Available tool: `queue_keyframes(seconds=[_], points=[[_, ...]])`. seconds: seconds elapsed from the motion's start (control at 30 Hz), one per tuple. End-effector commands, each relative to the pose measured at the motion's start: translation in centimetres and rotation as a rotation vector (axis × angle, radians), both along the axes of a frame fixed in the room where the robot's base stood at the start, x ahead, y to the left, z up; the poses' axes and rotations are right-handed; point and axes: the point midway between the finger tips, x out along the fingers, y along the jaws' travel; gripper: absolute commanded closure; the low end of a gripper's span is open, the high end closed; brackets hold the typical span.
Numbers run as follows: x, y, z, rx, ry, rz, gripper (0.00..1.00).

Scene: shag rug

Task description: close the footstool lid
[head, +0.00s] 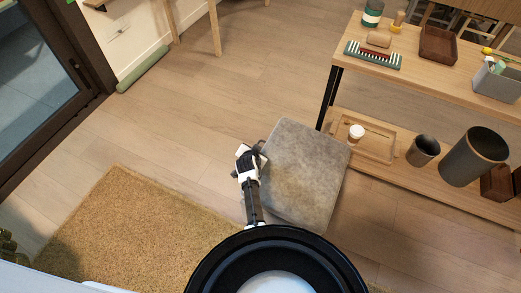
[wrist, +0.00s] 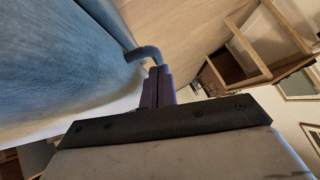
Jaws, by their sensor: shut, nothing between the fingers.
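The footstool (head: 300,175) shows in the head view as a square, mottled grey top on the wood floor. I cannot tell from above whether its lid lies fully flat. My gripper (head: 259,148) is at the left edge of the footstool, near its upper left corner. In the wrist view my gripper (wrist: 158,72) has its dark fingers together, with nothing between them. A blue-grey fabric surface (wrist: 60,60), apparently the footstool, fills the upper left there. A bent blue-grey bar (wrist: 145,53) stands out from it, close to the fingertips; contact is unclear.
A tan shag rug (head: 130,225) lies at lower left. The floor above the footstool is clear.

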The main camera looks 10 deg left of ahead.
Motion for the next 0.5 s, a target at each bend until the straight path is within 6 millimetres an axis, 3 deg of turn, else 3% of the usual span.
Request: queue_keyframes(seconds=[0.03,0.2,0.5], points=[[0.1,0.5,-1.8,-0.025,0.007,0.004,1.0],[0.3,1.0,-4.4,-0.051,0.014,0.001,1.0],[0.4,1.5,-6.5,-0.049,0.015,0.0,1.0]])
